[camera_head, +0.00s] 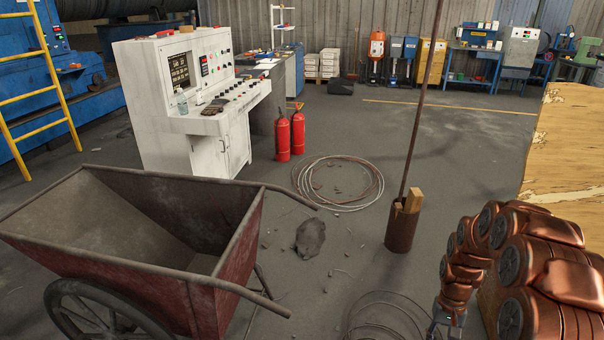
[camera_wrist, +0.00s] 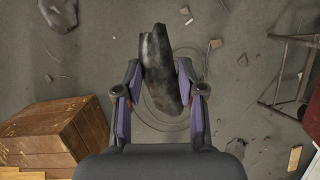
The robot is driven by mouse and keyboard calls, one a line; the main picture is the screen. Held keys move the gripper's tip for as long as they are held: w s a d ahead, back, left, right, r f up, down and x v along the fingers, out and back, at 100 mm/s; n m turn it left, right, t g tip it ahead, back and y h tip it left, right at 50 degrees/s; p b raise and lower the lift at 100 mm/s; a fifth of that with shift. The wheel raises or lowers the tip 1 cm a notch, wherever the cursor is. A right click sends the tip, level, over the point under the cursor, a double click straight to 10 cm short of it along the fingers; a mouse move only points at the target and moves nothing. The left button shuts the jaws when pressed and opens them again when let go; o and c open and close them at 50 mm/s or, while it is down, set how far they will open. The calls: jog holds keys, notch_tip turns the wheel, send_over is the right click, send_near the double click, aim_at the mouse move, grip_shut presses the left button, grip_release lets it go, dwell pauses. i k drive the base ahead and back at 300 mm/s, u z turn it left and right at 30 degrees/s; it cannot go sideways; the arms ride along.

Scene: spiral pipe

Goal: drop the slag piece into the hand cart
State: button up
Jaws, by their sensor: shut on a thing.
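The slag piece (camera_wrist: 162,72) is a dark, rough, elongated lump, held between the two fingers of my gripper (camera_wrist: 160,84) in the wrist view. The gripper is shut on it, above the grey floor. In the head view only a small part of my gripper (camera_head: 447,320) shows at the bottom edge, and the slag piece cannot be made out there. The hand cart (camera_head: 228,290) stands at the lower left of the head view, with a rusty red outside and a grey open tray that looks empty. My gripper is to the right of the cart, apart from it.
A dark rock (camera_head: 310,238) lies on the floor right of the cart, among small debris. A bucket (camera_head: 402,228) with a tall rod stands between cart and arm. A wire coil (camera_head: 338,183) lies farther back. A wooden crate (camera_wrist: 55,130) is close left in the wrist view.

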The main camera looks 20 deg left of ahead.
aim_at(191, 271)
jog(key=u, duration=2.3)
jog(key=i, duration=1.6)
